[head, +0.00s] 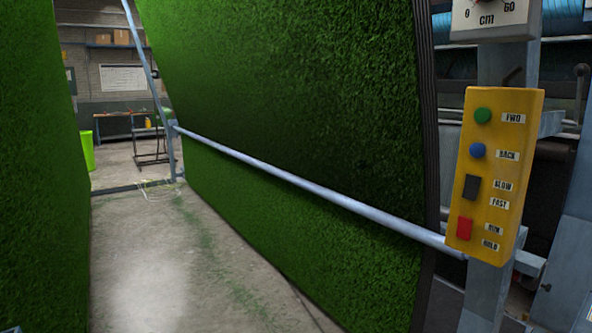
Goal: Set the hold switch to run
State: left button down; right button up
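A yellow control box (490,215) is mounted on a grey post at the right of the head view. The hold switch (464,229) is a red rocker at the bottom of the box, beside labels reading RUN above and HOLD below. Which way the rocker is tipped is too small to tell. Above it are a dark SLOW/FAST rocker (471,187), a blue BACK button (477,151) and a green FWD button (483,116). Neither of my grippers shows in this view.
A large green turf sheet (300,90) hangs behind a grey rail (310,187) that runs to the post. Another turf wall (38,180) stands at the left. The concrete floor (160,260) between them is mostly clear. A dial gauge (497,18) sits above the box.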

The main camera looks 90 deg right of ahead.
aim_at(464, 223)
jog(key=k+z, duration=0.1)
jog(key=z, duration=0.4)
jog(key=k+z, duration=0.1)
jog(key=z, duration=0.85)
jog(key=k+l+z, duration=0.1)
jog(key=z, duration=0.4)
jog(key=l+z, duration=0.15)
jog(key=z, duration=0.3)
jog(key=j+z, duration=0.15)
jog(key=z, duration=0.3)
jog(key=k+j+z, duration=0.1)
jog(key=z, duration=0.3)
jog(key=j+z, duration=0.2)
jog(key=z, duration=0.25)
jog(key=k+l, duration=0.05)
